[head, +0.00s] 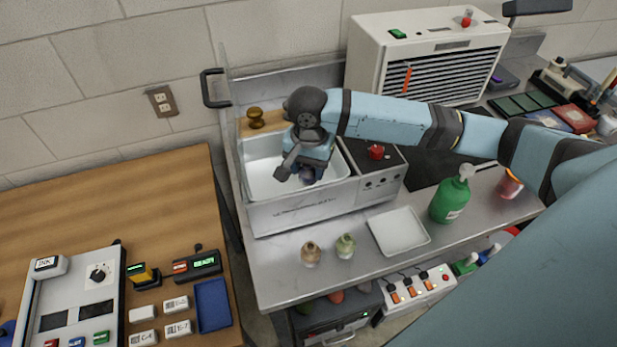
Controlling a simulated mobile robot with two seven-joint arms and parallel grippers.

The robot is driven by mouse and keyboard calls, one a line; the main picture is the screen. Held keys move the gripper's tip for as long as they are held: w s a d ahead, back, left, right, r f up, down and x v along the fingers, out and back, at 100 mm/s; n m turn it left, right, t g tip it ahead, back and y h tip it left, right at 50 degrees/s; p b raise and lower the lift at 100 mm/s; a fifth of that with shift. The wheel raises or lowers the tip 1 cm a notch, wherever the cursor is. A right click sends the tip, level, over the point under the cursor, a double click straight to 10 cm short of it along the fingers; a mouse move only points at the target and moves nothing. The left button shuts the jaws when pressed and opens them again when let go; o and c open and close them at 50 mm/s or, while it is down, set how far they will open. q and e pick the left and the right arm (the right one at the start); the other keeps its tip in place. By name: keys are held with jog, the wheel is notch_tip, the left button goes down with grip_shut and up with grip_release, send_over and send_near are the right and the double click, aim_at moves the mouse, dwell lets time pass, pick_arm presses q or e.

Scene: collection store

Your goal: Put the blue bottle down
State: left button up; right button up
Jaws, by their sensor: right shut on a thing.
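My right gripper (300,171) reaches down into the white basin of the ultrasonic cleaner (262,180). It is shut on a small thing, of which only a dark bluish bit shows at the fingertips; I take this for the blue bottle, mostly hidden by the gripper. I cannot tell whether it touches the basin floor. My left gripper is not in view.
A white tray (398,231), two small round bottles (345,246) and a green pump bottle (451,198) stand on the steel bench. A red knob (376,151) sits on the cleaner's right side. A fan unit (432,60) stands behind. The wooden table (110,205) is left.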

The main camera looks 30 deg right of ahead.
aim_at(309, 179)
notch_tip(309, 179, down, 4)
dwell(0.4)
jog(key=o, duration=1)
jog(key=shift+f, duration=0.1)
jog(key=shift+c, duration=0.2)
notch_tip(309, 179, up, 12)
jog(key=shift+r, duration=0.2)
